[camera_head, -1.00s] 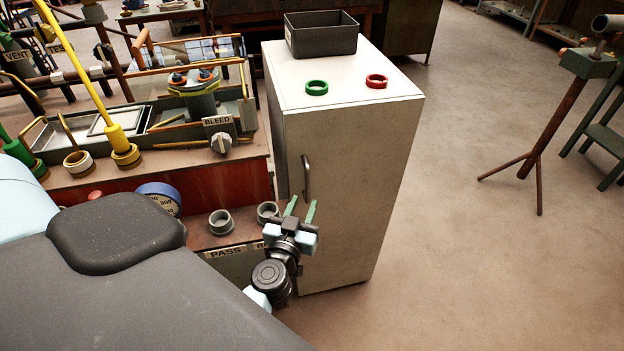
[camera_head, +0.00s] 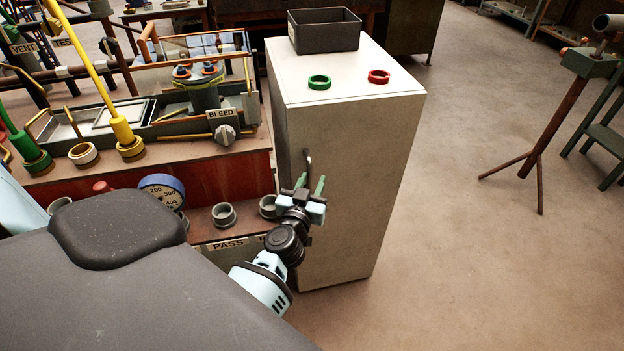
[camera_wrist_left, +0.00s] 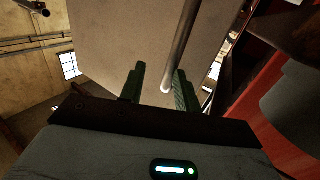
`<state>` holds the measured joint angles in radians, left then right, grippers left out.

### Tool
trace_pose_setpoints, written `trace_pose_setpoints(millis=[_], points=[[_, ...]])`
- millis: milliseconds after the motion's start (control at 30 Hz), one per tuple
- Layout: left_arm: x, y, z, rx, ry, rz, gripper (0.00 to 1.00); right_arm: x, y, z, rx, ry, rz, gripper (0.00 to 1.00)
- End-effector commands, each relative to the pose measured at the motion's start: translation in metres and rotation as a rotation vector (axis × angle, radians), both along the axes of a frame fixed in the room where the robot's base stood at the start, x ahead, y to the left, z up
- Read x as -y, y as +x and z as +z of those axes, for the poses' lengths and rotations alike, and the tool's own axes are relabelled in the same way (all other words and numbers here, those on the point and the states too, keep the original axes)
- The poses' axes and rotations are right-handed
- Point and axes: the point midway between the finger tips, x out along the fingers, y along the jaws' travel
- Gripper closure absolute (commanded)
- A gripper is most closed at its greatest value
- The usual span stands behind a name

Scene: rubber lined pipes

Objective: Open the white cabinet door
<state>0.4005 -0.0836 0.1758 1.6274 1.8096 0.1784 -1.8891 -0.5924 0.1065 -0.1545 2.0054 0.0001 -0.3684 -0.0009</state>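The white cabinet (camera_head: 365,190) stands right of the workbench with its door face towards me, flush with the cabinet. A vertical grey bar handle (camera_head: 308,162) is near the left edge of that face. My left gripper (camera_head: 311,184) is open at the lower part of the handle and hides some of it. In the left wrist view, the handle (camera_wrist_left: 181,45) comes down between the two green fingers (camera_wrist_left: 158,85), with a gap to the left finger. Contact with the right finger cannot be told. My right gripper is not in view.
A black bin (camera_head: 323,32), a green ring (camera_head: 319,82) and a red ring (camera_head: 378,76) are on the cabinet top. The workbench (camera_head: 225,180) with pipe fittings and a gauge (camera_head: 163,190) is close on the left.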

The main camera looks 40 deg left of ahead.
Motion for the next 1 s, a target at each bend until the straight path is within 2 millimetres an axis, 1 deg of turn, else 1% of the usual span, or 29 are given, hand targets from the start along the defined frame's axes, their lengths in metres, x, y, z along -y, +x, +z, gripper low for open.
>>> trace_pose_setpoints(millis=[33,167,400,433,767,1000], points=[[-0.0052,0.0066,0.0102,0.018,0.007,0.002,0.68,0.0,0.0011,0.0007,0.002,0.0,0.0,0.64],[-0.0061,0.0066,0.0106,0.018,0.009,0.003,0.68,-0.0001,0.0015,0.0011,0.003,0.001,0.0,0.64],[-0.0052,0.0069,0.0107,0.018,0.011,-0.001,0.98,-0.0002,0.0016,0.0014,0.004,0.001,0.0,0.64],[-0.0048,0.007,0.0108,0.018,0.011,-0.002,1.0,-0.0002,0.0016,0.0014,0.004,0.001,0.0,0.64],[0.0002,0.0081,0.01,0.016,0.011,-0.011,1.0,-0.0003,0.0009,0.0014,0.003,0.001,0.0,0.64],[-0.0017,0.0093,0.0099,0.017,0.01,-0.011,1.0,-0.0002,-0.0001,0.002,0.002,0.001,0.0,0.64]])
